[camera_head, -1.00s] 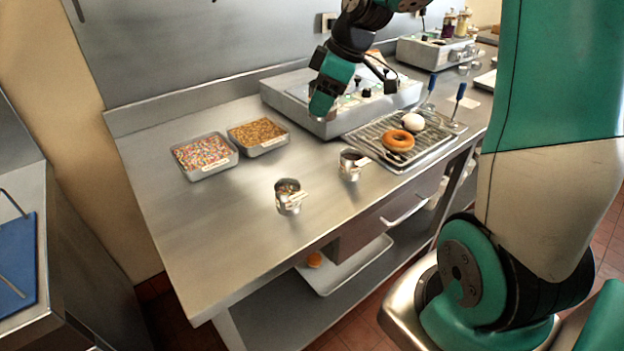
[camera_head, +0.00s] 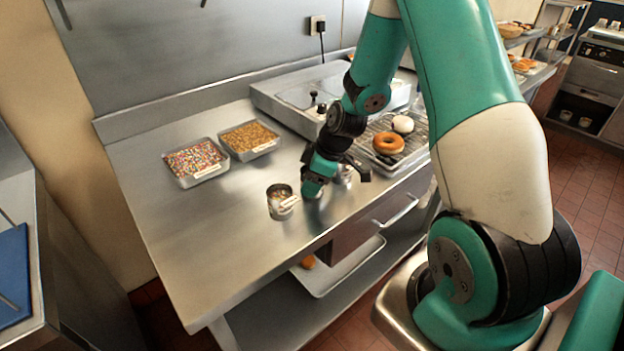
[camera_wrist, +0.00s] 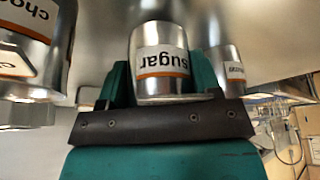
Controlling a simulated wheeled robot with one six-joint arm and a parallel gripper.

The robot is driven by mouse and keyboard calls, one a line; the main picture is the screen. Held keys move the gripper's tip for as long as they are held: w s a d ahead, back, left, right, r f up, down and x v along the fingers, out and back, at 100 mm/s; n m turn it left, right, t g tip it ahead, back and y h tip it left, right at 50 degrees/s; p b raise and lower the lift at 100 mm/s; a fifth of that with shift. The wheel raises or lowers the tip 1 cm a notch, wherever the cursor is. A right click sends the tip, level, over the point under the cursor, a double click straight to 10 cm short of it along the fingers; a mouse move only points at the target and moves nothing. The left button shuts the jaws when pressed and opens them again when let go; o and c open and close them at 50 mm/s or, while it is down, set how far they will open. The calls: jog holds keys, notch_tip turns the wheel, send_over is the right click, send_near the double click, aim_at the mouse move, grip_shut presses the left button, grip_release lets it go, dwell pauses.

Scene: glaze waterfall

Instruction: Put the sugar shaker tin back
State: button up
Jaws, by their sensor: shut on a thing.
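The sugar shaker tin (camera_wrist: 162,62) is a silver metal tin with a white label reading "sugar" and an orange band. It appears upside down in the wrist view, between the two teal fingers of my gripper (camera_wrist: 160,88), which is shut on it. In the head view my gripper (camera_head: 317,182) is low over the steel counter, between two other tins. It hides most of the sugar tin there. I cannot tell whether the tin's base touches the counter.
A tin (camera_head: 281,203) stands just left of my gripper, another (camera_head: 344,175) close on its right. A "choc" tin (camera_wrist: 28,60) is near in the wrist view. Trays of sprinkles (camera_head: 194,160) and nuts (camera_head: 249,139) and a doughnut rack (camera_head: 415,125) lie behind. The counter's front left is clear.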

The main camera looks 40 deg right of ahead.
jog(key=shift+f, duration=0.25)
jog(key=shift+f, duration=0.2)
jog(key=o, duration=1)
jog(key=shift+r, duration=0.1)
